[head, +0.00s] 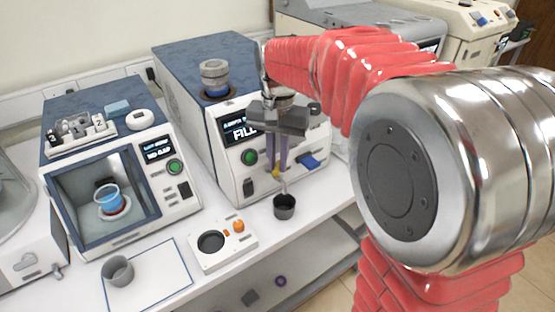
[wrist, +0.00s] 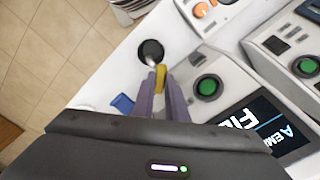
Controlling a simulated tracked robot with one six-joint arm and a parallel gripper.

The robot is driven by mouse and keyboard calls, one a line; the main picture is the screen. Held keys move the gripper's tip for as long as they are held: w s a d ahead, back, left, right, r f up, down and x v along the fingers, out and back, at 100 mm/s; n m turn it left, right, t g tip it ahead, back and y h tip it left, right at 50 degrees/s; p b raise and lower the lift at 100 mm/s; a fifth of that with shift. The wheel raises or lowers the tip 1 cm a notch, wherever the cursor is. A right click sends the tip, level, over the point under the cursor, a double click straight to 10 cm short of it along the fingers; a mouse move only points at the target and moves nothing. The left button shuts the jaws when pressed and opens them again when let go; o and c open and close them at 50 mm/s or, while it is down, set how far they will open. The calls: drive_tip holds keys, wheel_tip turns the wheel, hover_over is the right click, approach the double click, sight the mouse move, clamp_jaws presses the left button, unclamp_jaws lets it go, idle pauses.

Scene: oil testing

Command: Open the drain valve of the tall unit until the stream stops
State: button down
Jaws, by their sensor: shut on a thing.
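The tall unit (head: 232,172) has a blue-grey top, a white front and a lit screen (head: 238,131) whose text is partly hidden by my gripper. Its yellow drain valve handle (wrist: 160,75) is low on the front. My gripper (head: 278,166) points down there, its purple fingers shut on the handle; the wrist view shows it between the fingertips (wrist: 161,84). A dark cup (head: 284,207) stands below the valve and also shows in the wrist view (wrist: 150,50). A pale spout or thin stream shows above the cup; I cannot tell which.
A green button (head: 249,157) and a blue lever (head: 308,161) flank my gripper on the unit. A white box with an orange knob (head: 239,226) sits front left. A grey cup (head: 118,271) stands on a white mat (head: 165,282). A windowed unit (head: 155,208) stands left.

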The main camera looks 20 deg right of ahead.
sight(278, 166)
drive_tip(key=n, duration=0.5)
drive_tip(key=shift+n, duration=2.5)
drive_tip(key=c, duration=1.8)
unclamp_jaws()
drive_tip(key=shift+o, duration=0.2)
wheel_tip(278, 166, up, 14)
drive_tip(key=shift+f, duration=0.15)
